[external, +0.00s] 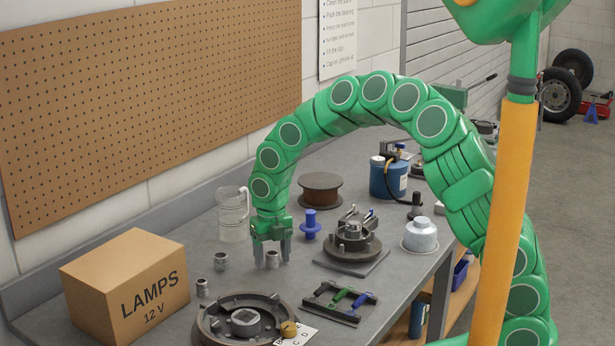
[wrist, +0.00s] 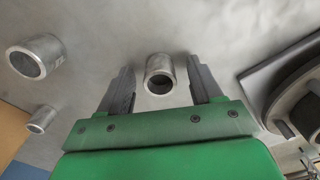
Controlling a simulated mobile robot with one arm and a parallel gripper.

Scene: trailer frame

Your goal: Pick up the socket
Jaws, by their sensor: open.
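A short grey metal socket (external: 273,261) stands on the workbench between the fingers of my gripper (external: 272,257). My gripper is open and points down at the bench. Two similar sockets stand apart to the left: one (external: 220,261) nearer my gripper and one (external: 202,287) closer to the box. They also show in the wrist view as a larger one (wrist: 37,57) and a smaller one (wrist: 41,119).
A cardboard lamps box (external: 150,290) stands at left and a clear jug (external: 232,215) behind my gripper. A round brake assembly (external: 240,320) lies in front. A blue part (external: 310,224), a hub fixture (external: 352,240) and a tool rack (external: 340,303) are to the right.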

